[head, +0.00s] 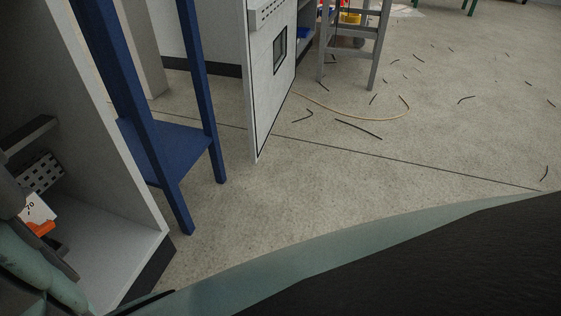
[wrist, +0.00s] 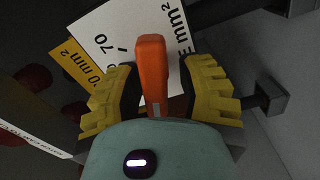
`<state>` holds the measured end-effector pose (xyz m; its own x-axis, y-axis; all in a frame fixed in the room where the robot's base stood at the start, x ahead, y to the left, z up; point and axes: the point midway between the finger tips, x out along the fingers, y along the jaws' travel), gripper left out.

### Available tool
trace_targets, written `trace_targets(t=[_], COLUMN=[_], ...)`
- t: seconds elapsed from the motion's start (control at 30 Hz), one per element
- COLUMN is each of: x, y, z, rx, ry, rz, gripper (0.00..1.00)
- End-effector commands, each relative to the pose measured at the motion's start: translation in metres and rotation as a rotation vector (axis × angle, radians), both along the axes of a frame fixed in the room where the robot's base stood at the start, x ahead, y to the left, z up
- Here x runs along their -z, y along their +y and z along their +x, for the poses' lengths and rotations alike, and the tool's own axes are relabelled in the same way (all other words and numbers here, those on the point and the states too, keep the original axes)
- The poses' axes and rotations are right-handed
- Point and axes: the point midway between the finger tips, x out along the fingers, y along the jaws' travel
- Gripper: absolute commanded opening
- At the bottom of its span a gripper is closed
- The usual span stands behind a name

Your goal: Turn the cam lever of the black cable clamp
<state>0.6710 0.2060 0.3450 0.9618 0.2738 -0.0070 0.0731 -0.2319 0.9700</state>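An orange lever (wrist: 153,75) stands between the two yellow-and-black fingers of my gripper (wrist: 158,88) in the wrist view. A gap shows between the lever and the right finger; the left finger is close to the lever, and I cannot tell whether it touches. The lever lies in front of a white label (wrist: 120,35) with black "70" and "mm²" print. The black clamp body is not clearly distinguishable in the dark. In the head view, an orange part (head: 41,229) and the white label (head: 38,209) show inside the cabinet at lower left, partly hidden by my arm.
A yellow label (wrist: 75,65) and dark red round shapes lie left in the wrist view; a grey bracket (wrist: 270,97) is at right. In the head view, the cabinet side wall (head: 120,210) and a blue stand (head: 175,145) are close by. Open floor (head: 440,130) lies right, with scattered cable scraps.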

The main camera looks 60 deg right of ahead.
Motion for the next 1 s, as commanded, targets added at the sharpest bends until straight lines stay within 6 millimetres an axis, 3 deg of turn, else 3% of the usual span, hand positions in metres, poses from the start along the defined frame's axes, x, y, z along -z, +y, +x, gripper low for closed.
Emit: trace_targets(t=[0.1,0.47,0.8,1.0], x=[-0.001,-0.002,-0.003,-0.001], y=[0.0,0.001,-0.008,-0.015], z=[0.0,-0.004,-0.033,-0.061], rx=[0.0,-0.002,-0.002,-0.004], ry=[-0.003,-0.004,-0.007,-0.001], rz=[0.001,0.002,0.001,0.0], gripper=[0.48,0.48,0.48,0.48])
